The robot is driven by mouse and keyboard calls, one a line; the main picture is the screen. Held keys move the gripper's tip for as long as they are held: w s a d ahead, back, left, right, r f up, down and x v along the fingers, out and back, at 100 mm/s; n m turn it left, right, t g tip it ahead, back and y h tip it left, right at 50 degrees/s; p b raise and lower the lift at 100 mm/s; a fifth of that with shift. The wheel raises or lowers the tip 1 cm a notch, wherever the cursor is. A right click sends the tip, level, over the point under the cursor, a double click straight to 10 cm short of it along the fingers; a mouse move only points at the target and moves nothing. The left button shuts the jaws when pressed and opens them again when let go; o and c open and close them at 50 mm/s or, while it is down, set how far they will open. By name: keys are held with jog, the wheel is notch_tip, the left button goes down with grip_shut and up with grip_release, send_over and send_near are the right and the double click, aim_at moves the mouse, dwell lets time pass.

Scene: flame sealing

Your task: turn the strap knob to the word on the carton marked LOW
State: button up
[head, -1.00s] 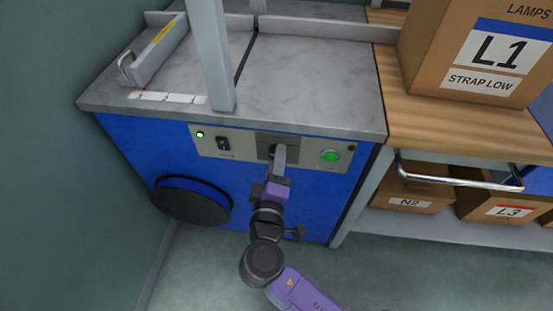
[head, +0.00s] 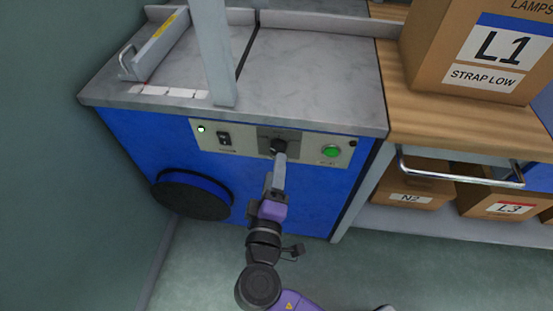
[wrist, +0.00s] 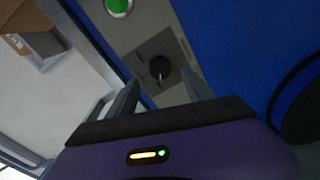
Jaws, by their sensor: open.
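The dark round strap knob (head: 279,146) is on a grey plate in the front panel of the blue machine (head: 130,135). It also shows in the wrist view (wrist: 161,69), where a pale mark on it points toward the bottom of the picture. The words around the knob are too small to read. My gripper (head: 280,160) is open and empty, just in front of and below the knob; in the wrist view its two fingers (wrist: 158,84) stand apart with the knob visible beyond them. The carton (head: 425,50) at the upper right reads L1 and STRAP LOW.
On the same panel are a green button (head: 331,151) to the right and a black switch (head: 224,139) to the left. A metal rail handle (head: 460,181) juts out at the right. A grey post (head: 212,50) rises from the machine top. The floor in front is clear.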

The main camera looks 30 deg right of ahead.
jog(key=shift+v, duration=1.35)
jog(key=w+a+n+t+y, duration=0.1)
jog(key=w+a+n+y, duration=0.1)
jog(key=a+y, duration=0.25)
jog(key=s+a+f+y+p, duration=0.1)
jog(key=s+a+y+p, duration=0.25)
jog(key=s+y, duration=0.3)
jog(key=s+d+r+m+p, duration=0.2)
jog(key=s+d+r+m, duration=0.1)
jog(key=s, duration=0.4)
jog(key=s+d+r+m+p, duration=0.3)
jog(key=s+d+r, duration=0.2)
jog(key=s+r, duration=0.2)
jog(key=s+d+r+m+h+p, duration=0.1)
jog(key=s+d+r+m+p, duration=0.2)
jog(key=s+r, duration=0.3)
jog(key=s+d, duration=0.1)
jog(key=s, duration=0.2)
jog(key=shift+d+m+g, duration=0.3)
